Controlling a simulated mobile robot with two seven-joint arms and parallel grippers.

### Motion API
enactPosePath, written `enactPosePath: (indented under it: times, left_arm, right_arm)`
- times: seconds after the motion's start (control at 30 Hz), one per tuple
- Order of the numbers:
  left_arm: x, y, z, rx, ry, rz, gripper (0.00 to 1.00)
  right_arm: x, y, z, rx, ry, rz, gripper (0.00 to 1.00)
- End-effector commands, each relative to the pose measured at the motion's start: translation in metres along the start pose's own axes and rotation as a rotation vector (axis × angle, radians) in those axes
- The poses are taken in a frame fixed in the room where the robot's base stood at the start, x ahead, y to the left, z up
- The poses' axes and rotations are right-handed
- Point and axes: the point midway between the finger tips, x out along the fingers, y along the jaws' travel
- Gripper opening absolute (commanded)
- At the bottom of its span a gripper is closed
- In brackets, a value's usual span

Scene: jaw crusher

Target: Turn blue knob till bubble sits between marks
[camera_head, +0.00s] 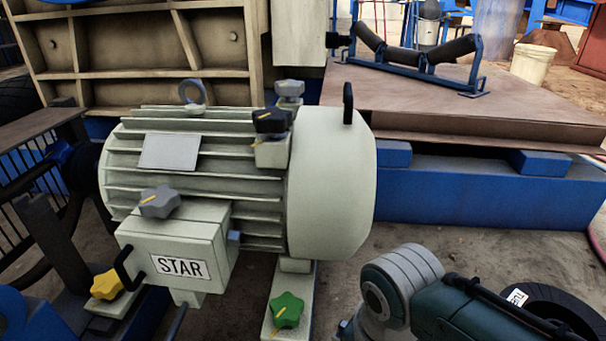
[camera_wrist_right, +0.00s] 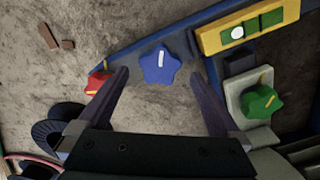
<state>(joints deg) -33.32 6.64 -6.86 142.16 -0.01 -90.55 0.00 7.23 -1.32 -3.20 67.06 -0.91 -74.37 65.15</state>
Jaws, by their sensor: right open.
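The blue knob (camera_wrist_right: 160,66), star-shaped with a pale pointer line, sits on a dark blue bar in the right wrist view. A yellow level (camera_wrist_right: 208,41) with a green vial stands to its upper right. The pale bubble (camera_wrist_right: 238,33) lies in the left part of the vial; the marks are too small to place exactly. My right gripper (camera_wrist_right: 159,77) is open and empty. Its fingers are spread to either side of the knob in the picture; I see no contact. Neither the blue knob nor the right gripper's fingers can be made out in the head view. My left gripper is not in view.
A red knob (camera_wrist_right: 98,84) sits near the left finger, and a green knob (camera_wrist_right: 262,102) on a pale block near the right finger. In the head view, the motor (camera_head: 330,185) carries grey and black knobs; a yellow knob (camera_head: 107,285) is at lower left.

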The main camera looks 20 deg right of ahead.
Motion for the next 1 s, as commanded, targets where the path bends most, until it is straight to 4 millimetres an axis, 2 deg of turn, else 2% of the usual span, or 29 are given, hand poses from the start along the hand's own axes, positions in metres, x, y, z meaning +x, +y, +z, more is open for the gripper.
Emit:
enactPosePath:
  times: [0.03,0.17,0.53,1.0]
  left_arm:
    - [0.017,0.0,0.005,0.002,0.0,-0.001,0.5]
    - [0.03,0.0,0.01,0.005,-0.001,-0.004,0.5]
    - [0.032,-0.001,0.011,0.008,-0.001,-0.006,0.5]
    - [0.032,0.0,0.01,0.003,0.0,-0.002,0.5]
  right_arm:
    - [0.018,0.0,0.0,0.0,0.0,0.0,1.0]
    - [0.032,0.0,0.0,0.0,0.001,0.0,1.0]
    - [0.034,0.0,-0.001,-0.001,0.001,0.0,0.99]
    - [0.034,0.0,0.0,-0.001,0.001,0.0,0.46]
